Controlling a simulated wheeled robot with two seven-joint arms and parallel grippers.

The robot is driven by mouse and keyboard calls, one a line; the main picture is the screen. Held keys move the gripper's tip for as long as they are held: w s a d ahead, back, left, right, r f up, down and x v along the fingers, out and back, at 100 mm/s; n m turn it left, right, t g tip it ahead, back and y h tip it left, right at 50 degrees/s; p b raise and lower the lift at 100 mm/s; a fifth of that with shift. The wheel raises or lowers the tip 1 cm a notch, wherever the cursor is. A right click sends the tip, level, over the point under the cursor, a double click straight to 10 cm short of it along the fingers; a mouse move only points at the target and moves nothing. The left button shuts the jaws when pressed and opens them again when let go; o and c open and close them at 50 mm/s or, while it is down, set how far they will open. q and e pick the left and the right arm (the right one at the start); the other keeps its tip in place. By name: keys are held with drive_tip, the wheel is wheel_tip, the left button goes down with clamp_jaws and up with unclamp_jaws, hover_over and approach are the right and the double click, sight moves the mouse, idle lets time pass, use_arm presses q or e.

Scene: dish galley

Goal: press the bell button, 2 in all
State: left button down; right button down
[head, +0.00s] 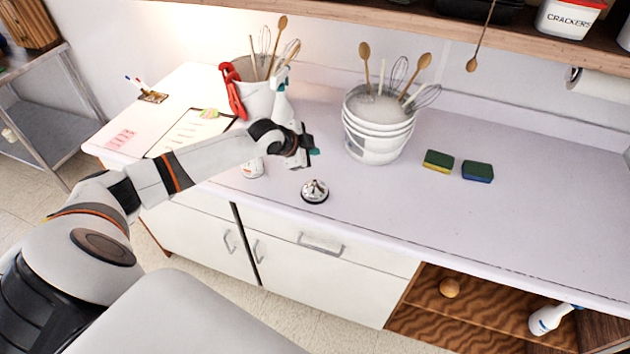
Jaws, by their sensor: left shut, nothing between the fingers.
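The bell (314,191) is a small chrome dome on a dark round base, with its button on top. It stands near the front edge of the pale counter (470,215). My left arm reaches in from the left over the counter. My left gripper (314,152) is shut and empty, above and behind the bell in the picture, apart from it. The bell's button is not covered by the gripper. My right gripper is not in view.
A white can (252,168) stands left of the bell, partly behind my arm. Behind are a white bucket of utensils (378,130) and a spray bottle (283,105). Two sponges (438,161) lie to the right. The counter right of the bell is clear.

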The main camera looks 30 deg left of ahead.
sight(315, 181)
use_arm(q)
drive_tip(key=shift+a, duration=0.1)
drive_tip(key=shift+f, duration=0.15)
wheel_tip(315, 181, down, 8)
drive_tip(key=b, duration=0.7)
drive_tip(key=shift+f, duration=0.25)
drive_tip(key=shift+b, duration=0.3)
idle(1.3)
drive_tip(key=shift+f, duration=0.45)
drive_tip(key=shift+f+b, duration=0.3)
drive_tip(key=shift+f, duration=0.25)
idle(0.7)
drive_tip(key=shift+r+p, duration=0.95)
drive_tip(key=shift+r, duration=0.05)
